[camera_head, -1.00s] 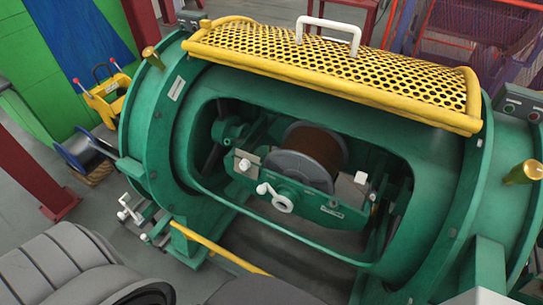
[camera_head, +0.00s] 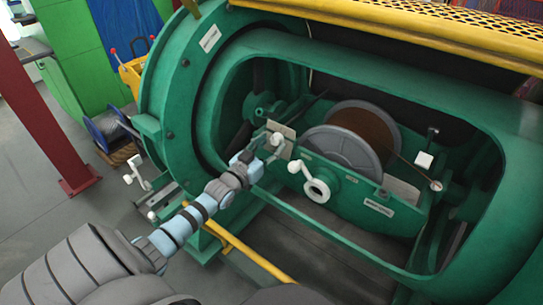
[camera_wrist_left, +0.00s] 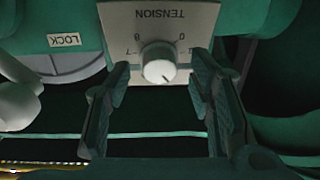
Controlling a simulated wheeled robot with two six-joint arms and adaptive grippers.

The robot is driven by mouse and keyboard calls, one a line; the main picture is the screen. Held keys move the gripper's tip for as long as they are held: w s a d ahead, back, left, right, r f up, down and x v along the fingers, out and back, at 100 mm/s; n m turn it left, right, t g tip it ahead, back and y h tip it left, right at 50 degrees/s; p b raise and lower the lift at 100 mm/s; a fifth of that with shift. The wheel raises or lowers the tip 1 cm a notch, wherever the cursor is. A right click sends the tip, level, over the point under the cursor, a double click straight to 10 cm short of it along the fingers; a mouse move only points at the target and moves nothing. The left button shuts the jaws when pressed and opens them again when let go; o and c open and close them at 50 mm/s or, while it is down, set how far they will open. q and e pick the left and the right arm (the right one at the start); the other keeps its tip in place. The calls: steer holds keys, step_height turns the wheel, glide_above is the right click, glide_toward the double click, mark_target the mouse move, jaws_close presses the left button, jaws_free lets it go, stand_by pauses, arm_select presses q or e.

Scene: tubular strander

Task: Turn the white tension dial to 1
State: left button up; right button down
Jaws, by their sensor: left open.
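The white tension dial (camera_wrist_left: 159,64) is a round knob on a grey plate (camera_wrist_left: 185,15) lettered TENSION, upside down in the left wrist view. Numbers 8, 7 and 0 show around it; others are hidden by the fingers or unclear. A small dark mark on the knob points to the lower right in that view. In the head view the dial (camera_head: 277,139) sits at the cradle's left end. My left gripper (camera_head: 268,150) is at the dial, open, with one finger on each side of the knob and visible gaps between. My right gripper is not in view.
A white handwheel with a crank handle (camera_head: 317,190) is close by, right of my left gripper. A reel (camera_head: 345,146) sits in the green cradle behind. The green housing's opening rim surrounds the cradle. A LOCK label (camera_wrist_left: 64,40) shows near the dial plate.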

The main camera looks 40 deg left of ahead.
arm_select(q)
steer(key=shift+w+b, duration=0.35)
steer(key=shift+w, duration=0.15)
steer(key=shift+r, duration=0.15)
steer(key=c, duration=1.2)
steer(key=shift+o, duration=0.2)
steer(key=shift+r+p, duration=0.15)
steer(key=shift+p, duration=0.5)
steer(key=n+y+p, duration=0.1)
steer(key=n+p, duration=0.2)
steer(key=p, duration=0.1)
steer(key=n+g+y+p, duration=0.1)
steer(key=n+p, duration=0.3)
steer(key=n+g+y+p, duration=0.1)
steer(key=n+p, duration=0.2)
steer(key=shift+d+r+n+p, duration=0.15)
steer(key=shift+n+p, duration=0.25)
steer(key=n+g+p, duration=0.1)
steer(key=n+p, duration=0.1)
steer(key=n, duration=0.1)
steer(key=shift+w+y, duration=0.1)
steer(key=shift+y, duration=0.2)
steer(key=shift+n+p, duration=0.75)
steer(key=shift+n, duration=0.25)
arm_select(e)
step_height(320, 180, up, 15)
